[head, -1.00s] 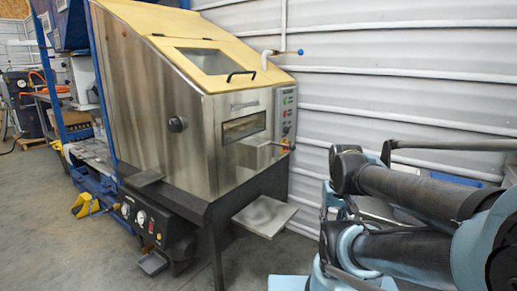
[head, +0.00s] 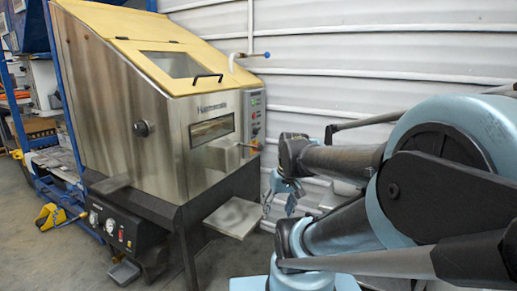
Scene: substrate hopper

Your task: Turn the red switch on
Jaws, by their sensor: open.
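The steel hopper machine (head: 110,110) with a yellow lid stands left of centre. A small red switch (head: 121,236) shows on the black control box (head: 145,237) low on its front, right of two round gauges; it is too small to tell its position. A control panel (head: 255,118) on the machine's right side carries green and red buttons, also small. My gripper (head: 280,200) is open and seemingly empty, with light blue fingers pointing down. It is right of the machine's small side shelf and well apart from the red switch.
A flat metal shelf (head: 233,217) juts out at the machine's right front. A metal pedal (head: 124,272) sits below the control box. A yellow object (head: 50,216) and blue racking (head: 60,100) are at the left. A white ribbed wall (head: 350,60) stands behind.

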